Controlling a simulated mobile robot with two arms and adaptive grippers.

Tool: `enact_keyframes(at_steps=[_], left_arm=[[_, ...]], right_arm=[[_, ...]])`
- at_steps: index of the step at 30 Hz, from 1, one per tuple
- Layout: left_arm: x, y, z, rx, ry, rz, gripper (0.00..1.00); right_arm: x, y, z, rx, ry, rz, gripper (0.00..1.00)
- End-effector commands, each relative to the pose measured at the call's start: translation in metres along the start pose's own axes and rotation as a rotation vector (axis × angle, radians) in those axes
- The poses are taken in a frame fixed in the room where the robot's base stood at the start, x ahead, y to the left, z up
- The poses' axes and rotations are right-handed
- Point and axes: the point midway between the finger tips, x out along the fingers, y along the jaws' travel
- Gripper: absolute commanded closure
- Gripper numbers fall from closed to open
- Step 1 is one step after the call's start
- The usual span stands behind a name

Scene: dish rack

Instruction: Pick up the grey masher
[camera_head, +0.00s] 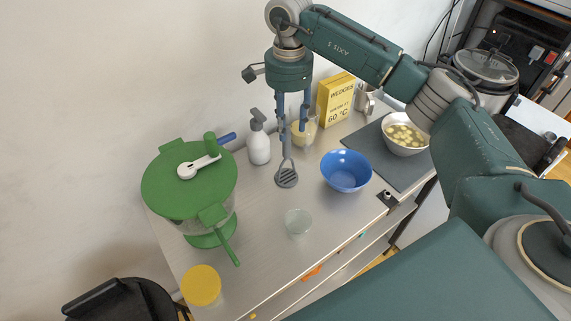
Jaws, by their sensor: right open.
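The grey masher (287,178) is on the counter, left of the blue bowl, with its slotted head toward me and its handle running up the picture. My right gripper (293,124) points down over the handle end, with its two fingers apart. The left finger overlaps the handle in the picture and hides part of it. I cannot tell whether the fingers touch the handle. My left gripper is not in view.
A blue bowl (346,171) is close right of the masher. A white pump bottle (258,146) and yellow box (335,98) stand behind. A clear glass (298,222) is in front. A green spinner (188,190) stands left; a potato bowl (405,148) sits right on a dark mat (398,174).

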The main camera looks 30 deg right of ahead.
Motion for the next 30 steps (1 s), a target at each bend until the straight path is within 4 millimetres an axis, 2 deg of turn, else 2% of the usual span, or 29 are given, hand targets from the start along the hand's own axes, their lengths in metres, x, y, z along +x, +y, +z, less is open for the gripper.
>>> enact_keyframes(at_steps=[2, 4, 8, 12, 16, 20, 27, 30], left_arm=[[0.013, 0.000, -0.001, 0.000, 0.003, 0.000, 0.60], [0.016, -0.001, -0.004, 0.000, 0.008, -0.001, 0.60], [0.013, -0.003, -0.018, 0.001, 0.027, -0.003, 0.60], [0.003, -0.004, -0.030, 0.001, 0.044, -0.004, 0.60], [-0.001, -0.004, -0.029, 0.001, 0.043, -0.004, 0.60], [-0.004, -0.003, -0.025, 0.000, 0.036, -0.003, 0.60], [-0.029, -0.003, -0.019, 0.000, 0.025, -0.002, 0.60], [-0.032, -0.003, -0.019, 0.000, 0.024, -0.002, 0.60]], right_arm=[[0.013, 0.000, 0.000, 0.000, 0.000, 0.000, 0.59], [0.016, 0.000, 0.000, 0.000, 0.000, 0.000, 0.59], [0.026, 0.001, 0.000, 0.000, -0.001, 0.005, 0.59], [0.048, 0.001, 0.001, 0.000, -0.001, 0.004, 0.59], [0.065, 0.001, 0.001, 0.000, 0.000, 0.004, 0.59], [0.073, 0.001, 0.001, -0.001, -0.001, 0.002, 0.59], [0.103, 0.003, 0.007, 0.000, -0.002, 0.005, 0.59], [0.116, 0.002, 0.006, -0.001, 0.000, 0.002, 0.59]])
